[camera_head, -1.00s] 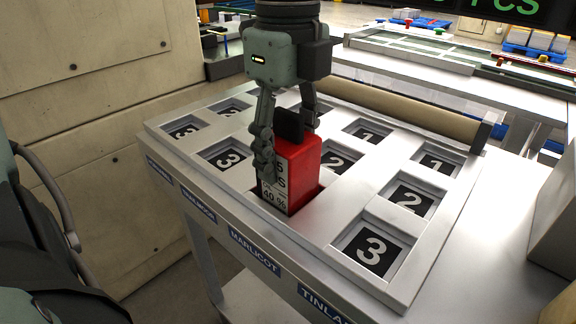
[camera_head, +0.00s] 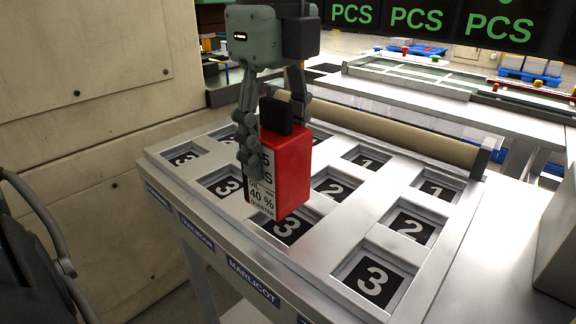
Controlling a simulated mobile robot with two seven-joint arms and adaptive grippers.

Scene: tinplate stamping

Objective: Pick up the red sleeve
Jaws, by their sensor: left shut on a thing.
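The red sleeve (camera_head: 291,172) is a red block-like case with a white printed label reading "40 %" on its left face. My left gripper (camera_head: 272,134) comes down from above and is shut on the sleeve, with one finger on the label side and the other partly hidden behind it. The sleeve hangs upright above the grey tray (camera_head: 332,240). Beneath it a recess marked 3 (camera_head: 287,228) shows, partly covered by the sleeve. My right gripper is not in view.
The tray has several square recesses marked 1, 2 or 3, and the visible ones are empty. A tan roller (camera_head: 400,132) runs along its back edge. A beige cabinet (camera_head: 85,110) stands at left. A grey box (camera_head: 556,235) stands at the right edge.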

